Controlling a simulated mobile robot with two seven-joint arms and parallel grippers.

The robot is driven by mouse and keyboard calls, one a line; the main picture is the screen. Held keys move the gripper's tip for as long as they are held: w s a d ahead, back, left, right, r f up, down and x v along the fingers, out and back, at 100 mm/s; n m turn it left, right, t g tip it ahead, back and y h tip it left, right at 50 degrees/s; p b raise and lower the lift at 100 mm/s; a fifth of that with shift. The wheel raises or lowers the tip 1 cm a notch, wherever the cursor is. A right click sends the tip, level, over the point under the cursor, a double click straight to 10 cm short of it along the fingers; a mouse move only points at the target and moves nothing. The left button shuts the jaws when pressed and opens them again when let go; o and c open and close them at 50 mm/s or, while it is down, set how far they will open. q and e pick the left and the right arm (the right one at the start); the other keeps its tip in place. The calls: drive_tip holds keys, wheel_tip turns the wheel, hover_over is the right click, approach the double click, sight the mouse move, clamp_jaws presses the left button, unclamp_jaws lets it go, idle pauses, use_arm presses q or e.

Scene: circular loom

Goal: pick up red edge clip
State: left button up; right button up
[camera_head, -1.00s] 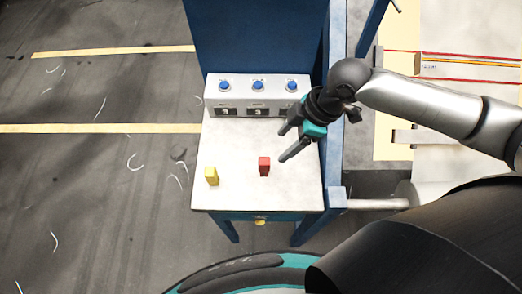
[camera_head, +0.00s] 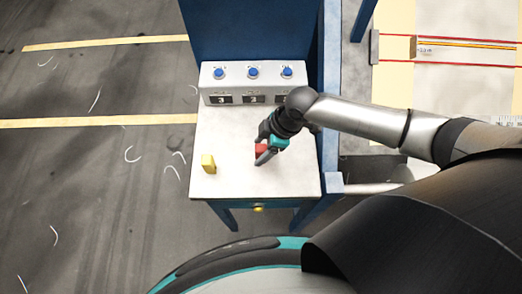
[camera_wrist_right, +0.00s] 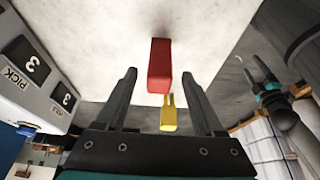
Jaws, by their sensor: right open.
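The red edge clip (camera_head: 261,148) stands on the white top of the blue workstation, partly hidden by my right gripper in the head view. My right gripper (camera_head: 263,157) is open at the clip. In the right wrist view, the red clip (camera_wrist_right: 160,65) lies between the lines of the two open fingers (camera_wrist_right: 159,75), with a gap on both sides. It is not gripped. My left gripper (camera_wrist_right: 258,68) shows small at the right of the wrist view; its jaw state is unclear. It is not in the head view.
A yellow clip (camera_head: 208,163) stands to the left on the white top (camera_head: 230,183). A control box (camera_head: 254,82) with blue buttons and number displays stands at the back. A blue post (camera_head: 330,120) runs along the right side.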

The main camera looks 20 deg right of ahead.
drive_tip(key=shift+x, duration=1.4)
drive_tip(key=shift+c, duration=0.4)
clamp_jaws()
